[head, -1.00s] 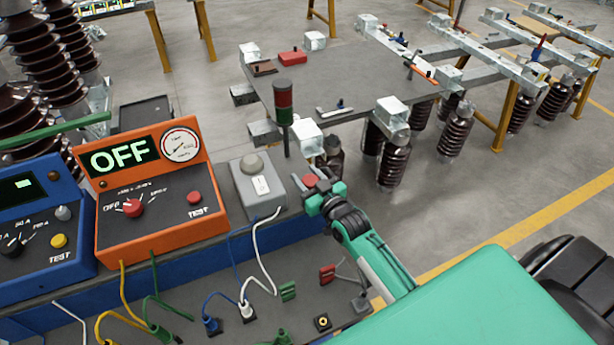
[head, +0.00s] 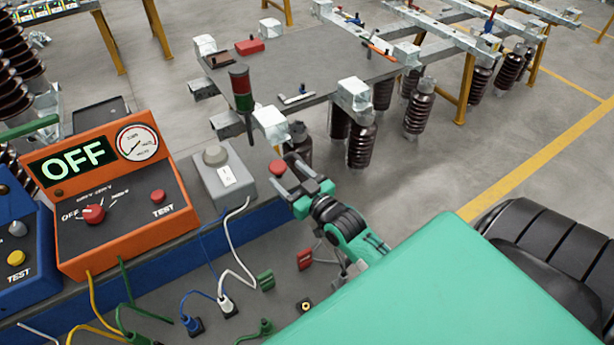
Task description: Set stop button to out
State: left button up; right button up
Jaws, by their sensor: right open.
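The stop button, a red round knob (head: 277,168), shows at the right end of the workbench, next to the grey switch box. My right gripper (head: 284,174) is open, with its dark fingers spread close to the button on its near right side. I cannot tell whether the fingers touch the button or whether it is pressed in or out. The button's base is partly hidden by the fingers. My left gripper is not in view.
An orange tester (head: 115,195) reading OFF is farther left. A red-green signal lamp (head: 241,92) rises behind. Plugs and cables lie in front; open floor is to the right.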

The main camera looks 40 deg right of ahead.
jog(key=s+b, duration=0.1)
jog(key=s, duration=0.5)
jog(key=shift+s+d+b, duration=0.3)
jog(key=shift+s+d, duration=0.05)
jog(key=shift+s, duration=0.05)
